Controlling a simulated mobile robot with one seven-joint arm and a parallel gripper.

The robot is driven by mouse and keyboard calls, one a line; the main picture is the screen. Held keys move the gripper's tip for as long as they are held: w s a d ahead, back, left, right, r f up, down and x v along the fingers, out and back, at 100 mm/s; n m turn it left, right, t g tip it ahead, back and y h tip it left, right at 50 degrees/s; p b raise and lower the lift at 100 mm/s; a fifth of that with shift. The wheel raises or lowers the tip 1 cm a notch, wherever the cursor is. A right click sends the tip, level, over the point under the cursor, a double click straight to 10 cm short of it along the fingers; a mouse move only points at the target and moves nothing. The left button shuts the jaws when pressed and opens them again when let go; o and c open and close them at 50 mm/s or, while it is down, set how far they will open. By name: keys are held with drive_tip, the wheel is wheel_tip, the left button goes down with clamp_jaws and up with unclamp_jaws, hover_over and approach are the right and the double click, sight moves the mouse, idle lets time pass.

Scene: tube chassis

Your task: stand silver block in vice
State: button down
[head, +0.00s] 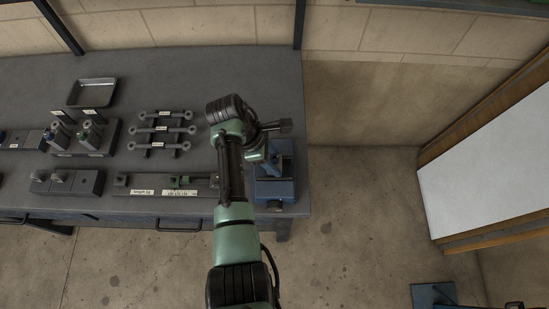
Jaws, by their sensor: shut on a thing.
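The blue vice (275,188) stands at the right end of the grey bench. My wrist partly covers its far side, so I cannot see clearly between its jaws. My gripper (272,144) is over the far part of the vice, small and mostly hidden by my green and black wrist. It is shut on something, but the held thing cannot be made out. I cannot pick out the silver block for certain in this view.
A dark rack (163,131) holds several double-ended parts. Two small upright pieces stand in a dark holder (82,144). A metal tray (92,93) lies further back. A long labelled fixture (150,190) runs along the front edge. Floor is open right of the bench.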

drive_tip(key=shift+r, duration=0.1)
drive_tip(key=shift+r+p, duration=1.2)
drive_tip(key=shift+p, duration=0.3)
drive_tip(key=shift+p, duration=0.6)
drive_tip(key=shift+f, duration=0.2)
idle(0.4)
drive_tip(key=shift+f+b, duration=1)
drive_tip(key=shift+f, duration=0.15)
drive_tip(key=shift+r, duration=0.15)
